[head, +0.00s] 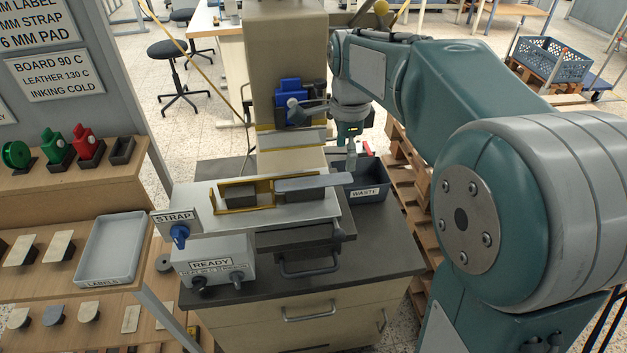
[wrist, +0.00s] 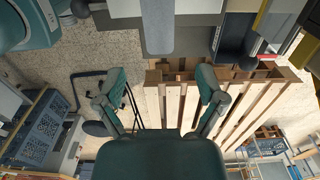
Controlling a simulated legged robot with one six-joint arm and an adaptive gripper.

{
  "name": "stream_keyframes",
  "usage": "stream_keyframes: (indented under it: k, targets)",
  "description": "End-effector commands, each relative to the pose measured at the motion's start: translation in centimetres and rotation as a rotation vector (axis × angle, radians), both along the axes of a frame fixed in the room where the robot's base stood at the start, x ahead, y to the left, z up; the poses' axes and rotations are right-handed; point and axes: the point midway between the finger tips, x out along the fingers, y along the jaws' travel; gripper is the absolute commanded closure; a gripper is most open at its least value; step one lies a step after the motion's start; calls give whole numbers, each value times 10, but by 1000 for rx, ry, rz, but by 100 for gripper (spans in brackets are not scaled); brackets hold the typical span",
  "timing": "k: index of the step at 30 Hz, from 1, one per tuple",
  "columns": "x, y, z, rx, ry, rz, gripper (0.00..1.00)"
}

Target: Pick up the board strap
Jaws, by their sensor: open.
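A long flat grey strip (head: 312,182), which looks like the board strap, lies on the machine's pale bed, its right end jutting toward the waste bin. In the wrist view the strip (wrist: 157,28) comes in from the top edge, in line with the gap between my fingers and beyond the tips. My gripper (head: 351,160) is near the strip's right end in the head view, apart from it. In the wrist view my gripper (wrist: 162,80) is open and empty, with its two green fingers wide apart.
A brass-coloured fixture (head: 240,209) sits left of the strip. The dark waste bin (head: 368,191) stands close on the right. The press column (head: 283,60) rises behind the bed. Wooden pallets (head: 408,170) are on the floor at right. A shelf with an empty labels tray (head: 112,247) is at left.

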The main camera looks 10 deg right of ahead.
Motion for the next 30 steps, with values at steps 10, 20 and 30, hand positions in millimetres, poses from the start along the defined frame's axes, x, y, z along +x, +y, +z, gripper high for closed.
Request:
stream_keyframes:
  k: [10,20,30]
  targets:
    - [0,4,-47,0,2,1,11]
    - [0,4,-50,0,-1,1,11]
    - [0,4,-53,0,0,1,11]
